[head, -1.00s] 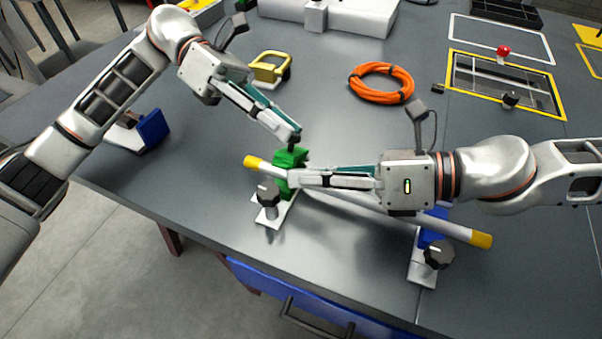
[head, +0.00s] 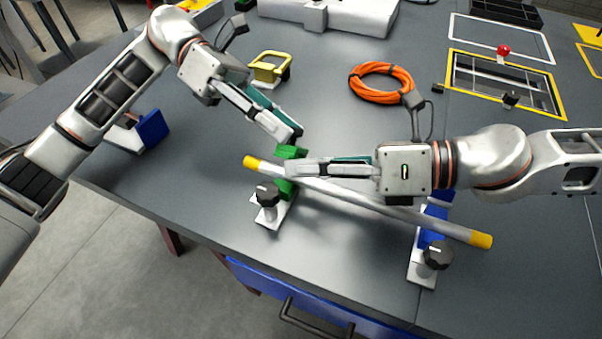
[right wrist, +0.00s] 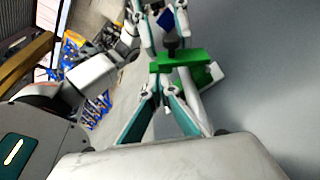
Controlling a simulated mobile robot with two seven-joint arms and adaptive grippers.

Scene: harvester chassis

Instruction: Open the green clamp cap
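The green clamp (head: 287,187) stands on a white plate near the table's front edge, around one end of a grey rod (head: 350,197) with yellow tips. Its green cap (head: 291,152) shows as a crossbar in the right wrist view (right wrist: 180,60). My right gripper (head: 292,168) is at the clamp from the right, its tips just under the cap; whether they grip it is unclear. My left gripper (head: 294,138) points down at the cap from the upper left. Its fingers look apart in the right wrist view (right wrist: 165,42), and contact with the cap cannot be told.
A black knob (head: 267,193) stands in front of the green clamp. A blue clamp (head: 434,225) with another black knob (head: 438,255) is under my right arm. An orange cable coil (head: 381,82) and a yellow-handled part (head: 269,68) lie behind.

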